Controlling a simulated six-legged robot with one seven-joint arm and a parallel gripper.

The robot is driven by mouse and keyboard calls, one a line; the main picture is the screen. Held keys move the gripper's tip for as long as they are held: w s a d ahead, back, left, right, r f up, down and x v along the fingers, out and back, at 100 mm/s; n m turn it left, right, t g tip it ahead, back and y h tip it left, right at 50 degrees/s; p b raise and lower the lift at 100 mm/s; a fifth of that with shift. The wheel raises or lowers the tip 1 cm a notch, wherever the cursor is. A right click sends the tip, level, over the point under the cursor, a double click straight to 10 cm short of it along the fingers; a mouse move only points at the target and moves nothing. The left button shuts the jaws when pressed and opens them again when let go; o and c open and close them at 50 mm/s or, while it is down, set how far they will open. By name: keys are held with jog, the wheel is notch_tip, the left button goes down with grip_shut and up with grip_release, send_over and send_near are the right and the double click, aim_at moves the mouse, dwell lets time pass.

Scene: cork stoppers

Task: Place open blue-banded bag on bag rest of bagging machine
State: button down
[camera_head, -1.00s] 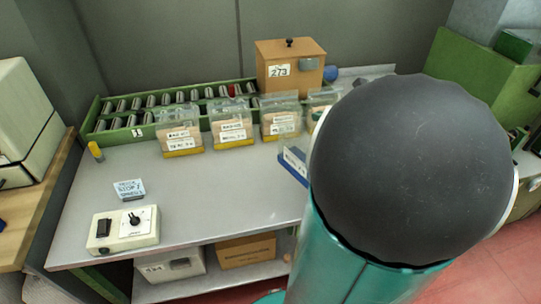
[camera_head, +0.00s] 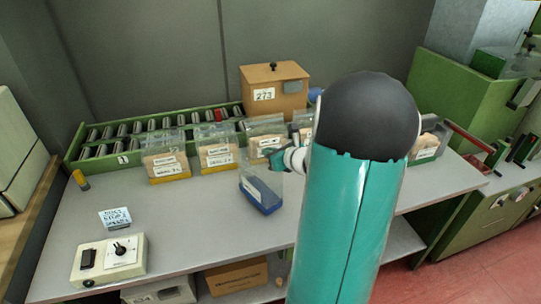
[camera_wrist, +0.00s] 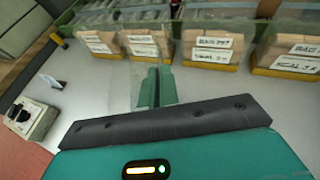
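The blue-banded bag (camera_head: 262,194) is clear, with a blue band at its base. It is over the middle of the grey table in the head view. My gripper (camera_head: 278,160) is at the bag's upper edge, its fingers close together and apparently pinching the clear wall. In the wrist view my gripper's green fingers (camera_wrist: 157,86) are nearly together; the blue band does not show there. I cannot tell whether the bag's base touches the table. I cannot make out a bag rest; green machinery (camera_head: 455,100) stands at the right.
Several yellow-banded bags (camera_head: 216,158) of corks stand in a row behind. Behind them are a green roller conveyor (camera_head: 125,158) and a wooden box (camera_head: 272,92) marked 273. A control box (camera_head: 108,262) and a small sign (camera_head: 115,218) are at left. The table's front middle is clear.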

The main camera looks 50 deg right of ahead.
jog(key=shift+f, duration=0.65)
jog(key=c, duration=1.6)
grip_release()
jog(key=shift+c, duration=0.2)
jog(key=shift+f, duration=0.1)
